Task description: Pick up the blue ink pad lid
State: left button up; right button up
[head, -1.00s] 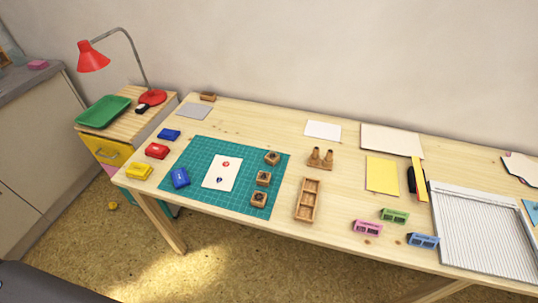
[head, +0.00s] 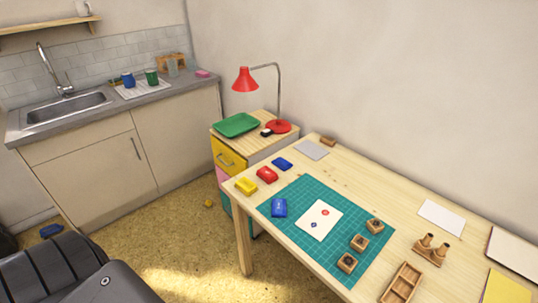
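A blue ink pad (head: 279,207) sits at the left edge of the green cutting mat (head: 335,245) on the wooden table. A second, flatter blue piece (head: 283,164) lies farther back on the table. I cannot tell from here which of them is a lid. Another blue object (head: 52,230) lies on the floor at the far left, below the sink cabinet, too small to identify. Neither of my grippers is in view.
Red (head: 267,174) and yellow (head: 246,186) ink pads sit along the table's left end. Wooden stamps (head: 359,242) and a white card (head: 319,219) lie on the mat. Open floor lies between cabinet and table.

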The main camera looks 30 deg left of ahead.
aim_at(278, 205)
jog(key=u, duration=0.95)
